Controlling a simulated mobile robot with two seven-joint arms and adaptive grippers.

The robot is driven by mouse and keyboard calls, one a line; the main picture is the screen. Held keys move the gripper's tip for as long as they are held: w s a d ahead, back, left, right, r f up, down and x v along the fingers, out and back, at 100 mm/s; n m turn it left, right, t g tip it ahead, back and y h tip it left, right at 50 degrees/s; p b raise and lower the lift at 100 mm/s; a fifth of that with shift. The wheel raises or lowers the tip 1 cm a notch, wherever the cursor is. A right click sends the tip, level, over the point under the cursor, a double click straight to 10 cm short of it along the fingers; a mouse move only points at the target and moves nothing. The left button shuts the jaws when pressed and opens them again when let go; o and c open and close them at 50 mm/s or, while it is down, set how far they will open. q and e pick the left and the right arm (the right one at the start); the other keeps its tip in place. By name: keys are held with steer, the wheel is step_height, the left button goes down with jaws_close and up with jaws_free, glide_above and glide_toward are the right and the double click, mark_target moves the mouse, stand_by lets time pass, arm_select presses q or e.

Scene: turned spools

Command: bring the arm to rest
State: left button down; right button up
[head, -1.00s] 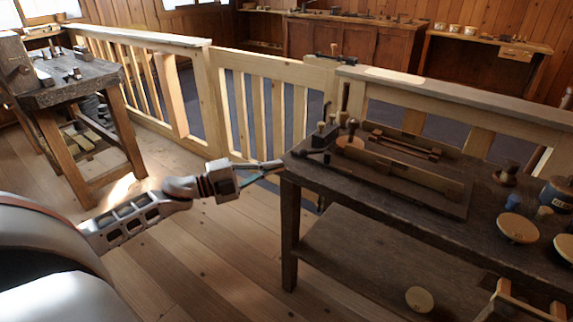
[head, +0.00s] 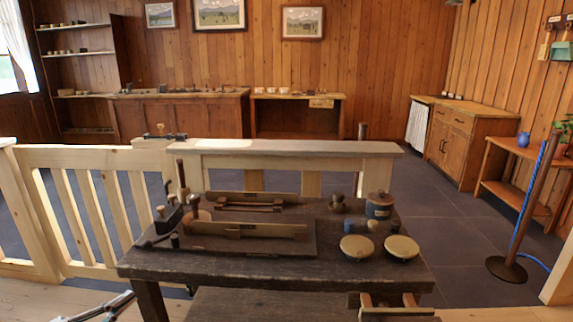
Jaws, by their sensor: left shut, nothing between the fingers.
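My left gripper (head: 118,302) shows only in part at the bottom left edge of the head view. Its fingers are shut and nothing is seen between them. It is to the left of the dark workbench (head: 385,275) and apart from it, near the bench's front left leg. The rest of my left arm is out of the frame. My right gripper is not in view.
The bench carries a wooden jig (head: 245,247), a lidded jar (head: 378,206) and two round pale discs, the nearer one (head: 357,247) and another (head: 402,247). A pale railing (head: 85,158) runs behind. A rope post (head: 525,215) stands at right.

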arm_select(q)
steer(key=s+d+f+n+g+y, duration=0.1)
steer(key=s+d+f+n+y, duration=0.3)
steer(key=s+d+f+n, duration=0.55)
steer(key=s+d+f+n+g+y, duration=0.1)
steer(key=s+d+f+n+g, duration=0.1)
steer(key=s+d+f, duration=0.5)
steer(key=s+d+f+n+g+y, duration=0.1)
steer(key=s+d+f+n+g, duration=0.15)
steer(key=s+d, duration=0.45)
steer(key=s+a+r+p, duration=0.1)
steer(key=s+r+p, duration=0.3)
steer(key=p, duration=0.9)
steer(key=shift+a+r+n, duration=0.35)
steer(key=shift+r+n, duration=0.05)
steer(key=shift+r, duration=0.25)
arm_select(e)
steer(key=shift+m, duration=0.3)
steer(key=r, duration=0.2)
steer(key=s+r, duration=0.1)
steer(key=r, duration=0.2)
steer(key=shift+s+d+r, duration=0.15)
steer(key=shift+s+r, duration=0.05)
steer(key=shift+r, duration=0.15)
